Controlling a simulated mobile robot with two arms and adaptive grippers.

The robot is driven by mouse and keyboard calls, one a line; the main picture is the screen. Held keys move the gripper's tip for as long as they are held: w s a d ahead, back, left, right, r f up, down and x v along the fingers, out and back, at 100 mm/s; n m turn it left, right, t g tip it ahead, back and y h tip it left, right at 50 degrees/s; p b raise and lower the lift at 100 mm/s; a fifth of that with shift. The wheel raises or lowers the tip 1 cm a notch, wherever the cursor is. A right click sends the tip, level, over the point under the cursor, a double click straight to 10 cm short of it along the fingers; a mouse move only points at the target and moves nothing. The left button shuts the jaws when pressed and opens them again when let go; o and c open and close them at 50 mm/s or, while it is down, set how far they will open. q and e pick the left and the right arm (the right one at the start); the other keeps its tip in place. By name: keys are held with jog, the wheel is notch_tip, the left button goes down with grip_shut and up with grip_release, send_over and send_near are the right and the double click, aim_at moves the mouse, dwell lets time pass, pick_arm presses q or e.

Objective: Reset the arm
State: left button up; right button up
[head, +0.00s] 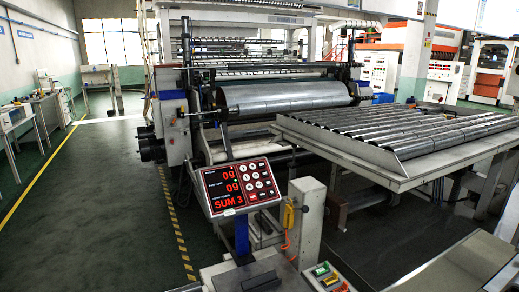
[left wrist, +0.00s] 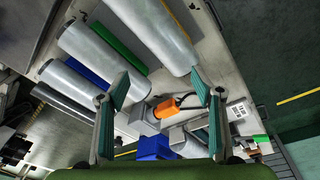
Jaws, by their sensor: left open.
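My left gripper (left wrist: 160,88) shows in the left wrist view with its two green-padded fingers spread apart. Nothing is held between them. Past the fingers is a light surface (left wrist: 213,48) with silver film rolls on it. One large roll (left wrist: 155,35) is at the top middle and another (left wrist: 88,50) is to its left. An orange device (left wrist: 167,108) with a dark cable shows between the fingers, farther off, with a blue box (left wrist: 155,147) below it. No arm or gripper of mine can be made out in the head view.
In the head view, the film winder (head: 290,95) fills the middle, with a roller table (head: 400,128) on the right. A control panel (head: 238,187) reading "SUM 3" stands in front on a post. Workbenches (head: 42,112) line the left wall. The green floor (head: 90,215) at left is clear.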

pick_arm(q)
jog(key=s+r+m+t+h, duration=0.2)
jog(key=s+r+m+t, duration=0.15)
jog(key=s+m, duration=1.55)
notch_tip(320, 180, down, 26)
jog(key=s+g, duration=0.2)
jog(key=s, duration=0.1)
jog(key=s+a+f+g, duration=0.1)
jog(key=s+a+f, duration=0.2)
jog(key=s+f, duration=1.3)
jog(key=shift+s+a+f+n, duration=0.15)
jog(key=shift+s+f+n, duration=0.2)
jog(key=shift+s, duration=0.15)
